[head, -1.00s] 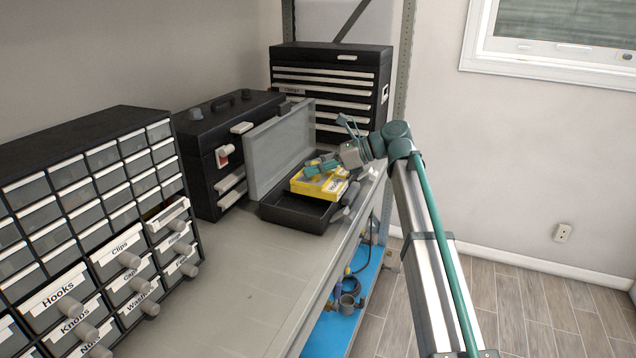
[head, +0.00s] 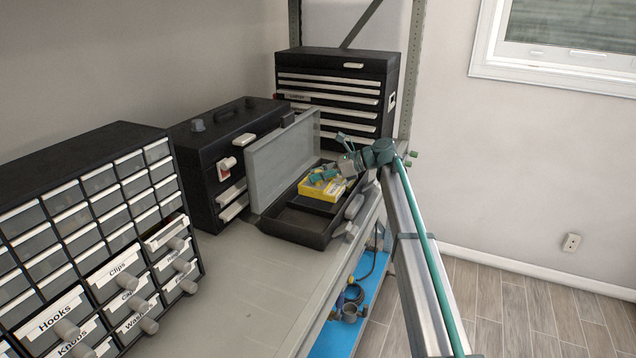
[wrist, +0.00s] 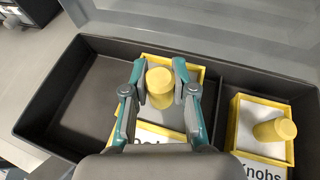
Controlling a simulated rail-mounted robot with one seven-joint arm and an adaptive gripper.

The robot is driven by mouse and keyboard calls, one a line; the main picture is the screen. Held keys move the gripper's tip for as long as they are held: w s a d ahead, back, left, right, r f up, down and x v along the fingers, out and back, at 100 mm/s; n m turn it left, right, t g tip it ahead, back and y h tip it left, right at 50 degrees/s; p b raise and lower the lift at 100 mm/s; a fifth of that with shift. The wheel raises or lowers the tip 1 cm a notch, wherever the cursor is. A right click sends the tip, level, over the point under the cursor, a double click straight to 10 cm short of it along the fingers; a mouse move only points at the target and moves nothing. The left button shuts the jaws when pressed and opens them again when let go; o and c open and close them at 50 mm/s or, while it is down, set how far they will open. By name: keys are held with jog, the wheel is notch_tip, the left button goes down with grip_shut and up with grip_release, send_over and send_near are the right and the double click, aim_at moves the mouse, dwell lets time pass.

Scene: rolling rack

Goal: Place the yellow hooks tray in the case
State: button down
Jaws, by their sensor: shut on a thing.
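My gripper (wrist: 160,82) is shut on the round yellow knob (wrist: 160,88) of a yellow tray (wrist: 203,73). The tray's label is mostly hidden by my gripper, so I cannot read it fully. In the head view the yellow tray (head: 318,192) is inside the outline of the open black case (head: 290,227), with my gripper (head: 326,175) over it. In the wrist view it is in or over the large compartment of the case (wrist: 85,110), beside the divider. I cannot tell whether it touches the floor.
A second yellow tray, labelled Knobs (wrist: 262,128), sits in the right compartment in the wrist view. The left part of the large compartment is empty. The grey lid (head: 285,160) stands open. A drawer cabinet (head: 75,220) and two black toolboxes (head: 215,145) (head: 350,65) stand around the bench.

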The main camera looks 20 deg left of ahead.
aim_at(325, 183)
jog(key=shift+w+a+f, duration=0.2)
jog(key=shift+w+f, duration=0.3)
jog(key=shift+f, duration=0.1)
jog(key=shift+w+a+f+p, duration=0.15)
jog(key=shift+f+p, duration=0.35)
jog(key=shift+f, duration=1.35)
jog(key=shift+f, duration=0.1)
jog(key=c, duration=0.9)
grip_release()
jog(key=shift+c, duration=0.2)
jog(key=shift+w, duration=0.1)
jog(key=b+v, duration=0.2)
jog(key=v, duration=1)
jog(key=shift+b, duration=0.35)
